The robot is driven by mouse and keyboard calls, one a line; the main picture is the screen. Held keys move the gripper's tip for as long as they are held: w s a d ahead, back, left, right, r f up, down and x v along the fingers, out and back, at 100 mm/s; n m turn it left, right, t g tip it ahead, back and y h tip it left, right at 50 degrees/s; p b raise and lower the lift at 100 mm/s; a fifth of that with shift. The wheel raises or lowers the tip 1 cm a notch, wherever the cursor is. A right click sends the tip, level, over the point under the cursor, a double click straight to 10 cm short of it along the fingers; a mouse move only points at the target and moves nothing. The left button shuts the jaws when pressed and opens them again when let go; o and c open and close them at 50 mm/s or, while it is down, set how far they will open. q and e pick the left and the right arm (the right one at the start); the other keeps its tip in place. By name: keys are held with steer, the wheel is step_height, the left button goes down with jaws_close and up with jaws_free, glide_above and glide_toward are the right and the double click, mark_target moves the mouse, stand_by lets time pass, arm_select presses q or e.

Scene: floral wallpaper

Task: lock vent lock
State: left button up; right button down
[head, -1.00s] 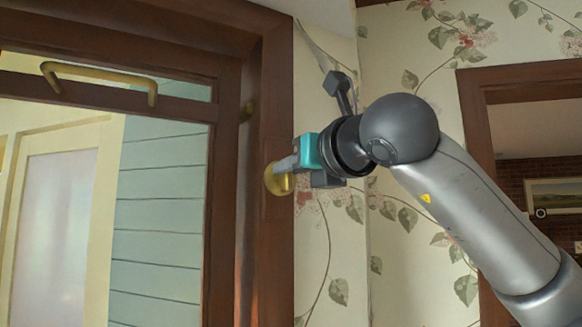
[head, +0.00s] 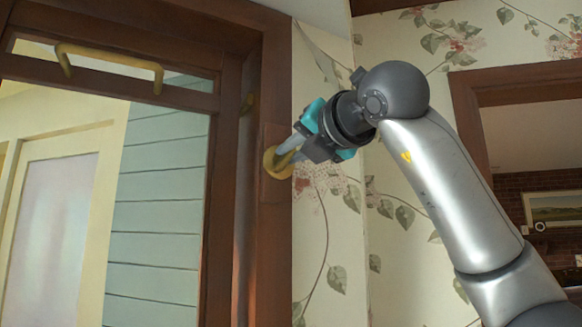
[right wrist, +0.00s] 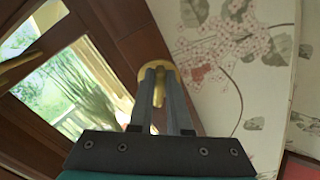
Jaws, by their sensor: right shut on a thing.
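The vent lock (head: 270,166) is a rounded brass piece on the brown wooden frame, at the middle of the head view. It also shows in the right wrist view (right wrist: 158,94), between and just behind the fingertips. My right gripper (head: 284,153) reaches it from the right, with its fingers tilted, and is shut on the lock. The fingers hide part of the lock. In the right wrist view my right gripper (right wrist: 159,76) has its two fingers on either side of the brass. My left gripper is in neither view.
A glazed panel with a brass handle (head: 110,56) is at the upper left. Floral wallpaper (head: 325,240) covers the wall right of the frame. A wood-framed opening (head: 468,115) lies behind my right arm.

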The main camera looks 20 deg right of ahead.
steer(key=shift+w+d+f+m+b, duration=0.1)
steer(key=shift+f+m+b, duration=0.1)
steer(key=shift+m+b, duration=1.4)
steer(key=shift+s+d+f+m+b, duration=0.15)
steer(key=shift+m+b, duration=0.5)
steer(key=shift+m, duration=1.9)
steer(key=shift+w+d+f+m+b, duration=0.2)
steer(key=shift+m+b, duration=0.9)
steer(key=shift+m, duration=0.95)
steer(key=shift+a+f, duration=0.1)
steer(key=shift+a, duration=0.05)
steer(key=c, duration=0.9)
jaws_free()
steer(key=shift+o, duration=0.2)
